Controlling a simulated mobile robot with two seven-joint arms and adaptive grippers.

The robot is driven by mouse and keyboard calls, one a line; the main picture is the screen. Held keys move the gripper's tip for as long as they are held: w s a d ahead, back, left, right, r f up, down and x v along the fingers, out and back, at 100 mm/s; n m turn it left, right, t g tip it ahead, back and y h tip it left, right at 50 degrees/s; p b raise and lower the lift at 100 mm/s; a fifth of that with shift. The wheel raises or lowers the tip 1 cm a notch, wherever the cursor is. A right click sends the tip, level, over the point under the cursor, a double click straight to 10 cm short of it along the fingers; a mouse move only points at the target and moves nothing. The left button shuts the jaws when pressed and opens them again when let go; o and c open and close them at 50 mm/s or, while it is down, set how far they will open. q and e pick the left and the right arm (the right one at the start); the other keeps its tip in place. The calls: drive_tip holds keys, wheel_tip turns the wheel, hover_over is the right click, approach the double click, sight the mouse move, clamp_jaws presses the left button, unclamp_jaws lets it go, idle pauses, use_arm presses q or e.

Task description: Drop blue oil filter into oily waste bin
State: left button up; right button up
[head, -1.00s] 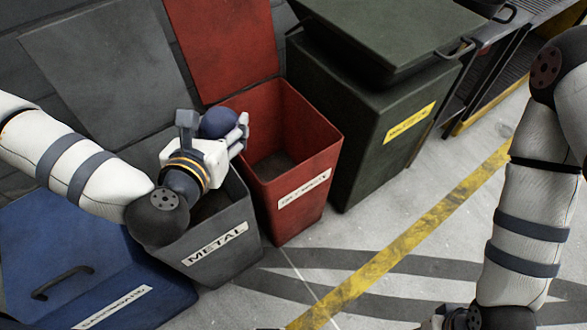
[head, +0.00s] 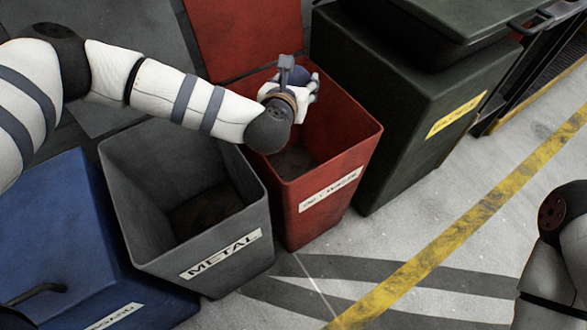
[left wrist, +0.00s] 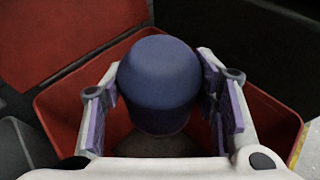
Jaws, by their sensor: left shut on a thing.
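The blue oil filter (left wrist: 160,82) is held between the fingers of my left gripper (left wrist: 165,105), which is shut on it. In the head view the filter (head: 299,75) shows partly behind my left gripper (head: 306,88). Both are over the opening of the red oily waste bin (head: 335,160), which carries a white label on its front. Its red lid stands open at the back. In the left wrist view the red bin walls (left wrist: 68,110) lie around and below the filter. My right gripper is out of view; only part of the right arm shows at the lower right.
An open grey metal bin (head: 215,245) stands to the left of the red bin. A blue bin (head: 75,235) with a closed lid is further left. A dark green bin (head: 405,110) with its lid down stands right. The floor in front is clear, with a yellow line.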

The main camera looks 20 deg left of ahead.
use_arm(q)
drive_tip(key=shift+f+b, duration=0.35)
drive_tip(key=shift+f, duration=0.55)
drive_tip(key=shift+r, duration=0.1)
drive_tip(key=o, duration=1.5)
drive_tip(key=v, duration=1.2)
